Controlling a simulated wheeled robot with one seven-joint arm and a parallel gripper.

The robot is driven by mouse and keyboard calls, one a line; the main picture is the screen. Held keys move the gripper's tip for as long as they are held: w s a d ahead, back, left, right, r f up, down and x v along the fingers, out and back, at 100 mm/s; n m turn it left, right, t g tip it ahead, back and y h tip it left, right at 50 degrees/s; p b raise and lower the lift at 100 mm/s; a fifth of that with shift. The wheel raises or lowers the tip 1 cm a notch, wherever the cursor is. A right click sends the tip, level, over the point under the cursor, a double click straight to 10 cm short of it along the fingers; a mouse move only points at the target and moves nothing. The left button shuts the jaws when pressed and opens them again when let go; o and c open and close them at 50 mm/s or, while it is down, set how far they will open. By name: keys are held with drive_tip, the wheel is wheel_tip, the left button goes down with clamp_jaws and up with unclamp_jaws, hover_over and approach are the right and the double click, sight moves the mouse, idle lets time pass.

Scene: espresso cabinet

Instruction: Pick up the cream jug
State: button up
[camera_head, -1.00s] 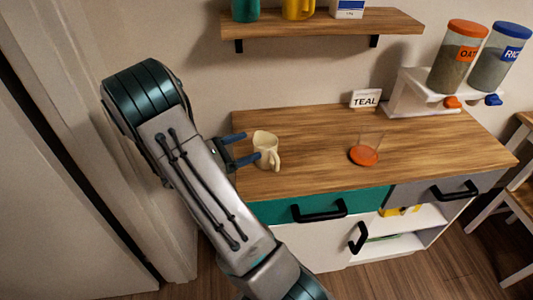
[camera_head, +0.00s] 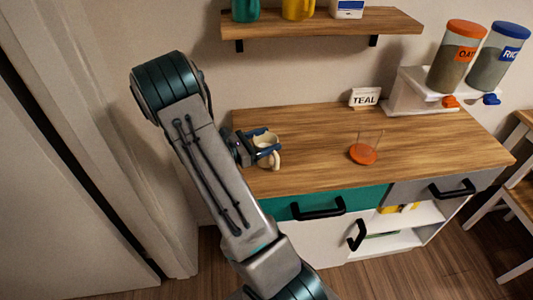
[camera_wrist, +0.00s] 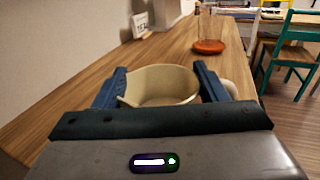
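The cream jug (camera_head: 268,155) stands upright on the left end of the wooden counter, its handle toward the right. My gripper (camera_head: 266,143) is at the jug, with blue fingers on either side of its upper body. In the wrist view the jug (camera_wrist: 160,84) sits between the two fingers of my gripper (camera_wrist: 160,85), its open rim facing up and its handle just beyond the right finger. The fingers are apart around the jug; whether both touch its wall cannot be told. The jug's lower part is hidden in the wrist view.
A clear glass on an orange base (camera_head: 363,154) stands right of the jug. A TEAL sign (camera_head: 365,97) and a dispenser stand (camera_head: 411,91) are at the back. A shelf (camera_head: 325,23) hangs above. The counter between jug and glass is clear.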

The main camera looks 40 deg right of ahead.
drive_tip(key=c, duration=0.4)
drive_tip(key=shift+r, duration=0.15)
